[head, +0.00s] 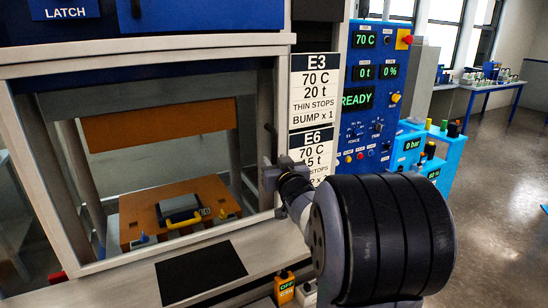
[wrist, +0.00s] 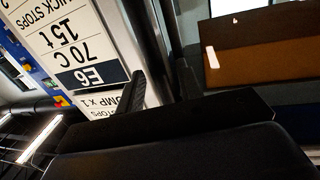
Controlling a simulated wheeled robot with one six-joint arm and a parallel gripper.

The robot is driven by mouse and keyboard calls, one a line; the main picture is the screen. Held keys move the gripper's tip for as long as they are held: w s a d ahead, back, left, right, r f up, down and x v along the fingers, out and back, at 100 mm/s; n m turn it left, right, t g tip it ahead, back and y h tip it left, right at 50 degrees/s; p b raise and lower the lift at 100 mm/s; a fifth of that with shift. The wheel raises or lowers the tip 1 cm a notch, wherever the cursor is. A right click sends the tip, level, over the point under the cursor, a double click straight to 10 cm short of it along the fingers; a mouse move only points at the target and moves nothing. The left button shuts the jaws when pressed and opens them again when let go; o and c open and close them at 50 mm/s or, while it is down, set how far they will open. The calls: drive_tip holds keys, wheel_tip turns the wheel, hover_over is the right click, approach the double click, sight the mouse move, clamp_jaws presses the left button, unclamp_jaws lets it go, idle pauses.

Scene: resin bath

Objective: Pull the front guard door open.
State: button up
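The front guard door has a pale frame (head: 140,64) around a large see-through opening on the press at left. It looks shut. A thin dark upright handle (head: 271,136) is on the door's right side. Its lower part is hidden by my gripper. My gripper (head: 272,172) is at this handle, in front of the right frame post. In the wrist view my gripper (wrist: 162,90) has its two dark fingers apart, with the pale post behind the gap. I cannot tell whether either finger touches the handle.
Behind the door, an orange-brown block (head: 172,206) carries a grey piece, below an upper brown plate (head: 158,124). E3 and E6 signs (head: 316,90) and a blue control panel (head: 372,100) stand right of the door. A black mat (head: 200,272) lies on the front ledge. Open floor lies at right.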

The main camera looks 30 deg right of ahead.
drive_tip(key=shift+w+d, duration=0.15)
drive_tip(key=shift+w, duration=0.7)
drive_tip(key=shift+c, duration=0.4)
clamp_jaws()
